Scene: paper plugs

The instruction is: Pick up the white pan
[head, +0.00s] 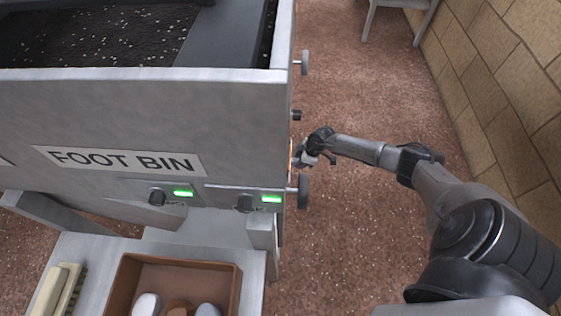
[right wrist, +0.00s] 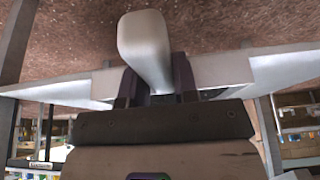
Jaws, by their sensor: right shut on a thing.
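My right gripper (head: 304,157) is beside the right side of the grey machine, near its knobs. In the right wrist view, its dark fingers (right wrist: 156,82) are shut on a pale, rounded, bar-like piece (right wrist: 146,45) that sticks out beyond them. I cannot tell whether this piece is part of the white pan. No whole pan shape shows clearly in either view. In the head view, the held piece is too small and covered to make out. My left gripper is not in view.
The grey machine marked FOOT BIN (head: 110,115) fills the left, with a dark speckled bed on top. Below it, a brown tray (head: 180,267) holds several rounded pieces, with a brush (head: 58,290) at its left. Open floor (head: 370,90) lies between the machine and the brick wall (head: 520,90).

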